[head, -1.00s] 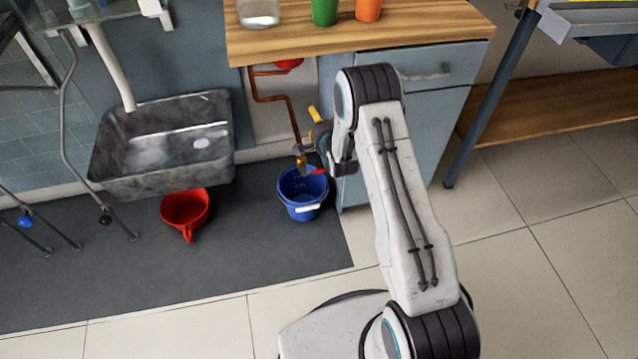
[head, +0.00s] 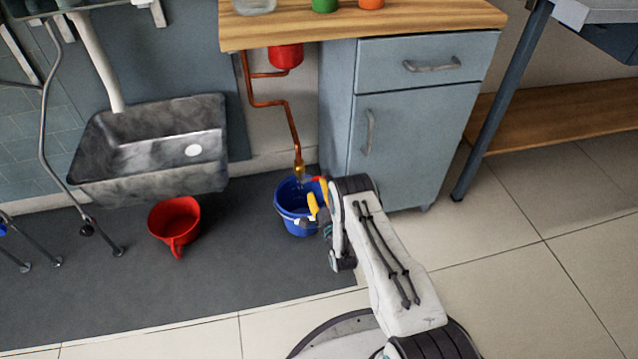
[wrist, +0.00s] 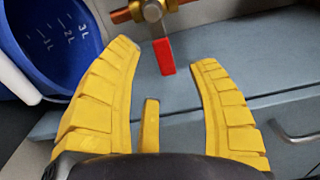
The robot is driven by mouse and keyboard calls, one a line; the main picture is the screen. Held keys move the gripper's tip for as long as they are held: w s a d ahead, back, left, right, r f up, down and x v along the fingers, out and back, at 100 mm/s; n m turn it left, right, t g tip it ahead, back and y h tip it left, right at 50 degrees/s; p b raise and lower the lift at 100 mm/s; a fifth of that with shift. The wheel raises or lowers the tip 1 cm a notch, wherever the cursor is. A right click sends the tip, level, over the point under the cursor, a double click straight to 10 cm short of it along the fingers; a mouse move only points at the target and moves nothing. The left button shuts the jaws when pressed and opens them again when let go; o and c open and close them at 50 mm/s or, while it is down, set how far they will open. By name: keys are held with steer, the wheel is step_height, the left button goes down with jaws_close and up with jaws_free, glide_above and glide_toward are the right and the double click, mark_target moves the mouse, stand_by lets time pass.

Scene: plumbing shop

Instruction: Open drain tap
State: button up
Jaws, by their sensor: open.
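The drain tap (head: 298,168) is a brass valve at the lower end of a copper pipe, above the blue bucket (head: 284,202). Its red lever (head: 321,184) sticks out to the right. In the wrist view the brass body (wrist: 153,10) is at the top, and the red lever (wrist: 164,56) points down, crosswise to the pipe. My gripper (head: 318,200) is low beside the bucket, just below the lever. In the wrist view my gripper (wrist: 165,56) has its yellow fingers spread and empty, with the lever's end showing between the fingertips. I cannot tell whether they touch.
A grey cabinet (head: 410,140) with handles stands right of the tap, under a wooden worktop (head: 420,18). A red vessel (head: 285,56) hangs above the pipe. The front floor is clear.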

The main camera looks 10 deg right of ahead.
steer(key=shift+w+b, duration=1)
steer(key=shift+w, duration=1.4)
steer(key=shift+o, duration=0.3)
jaws_close()
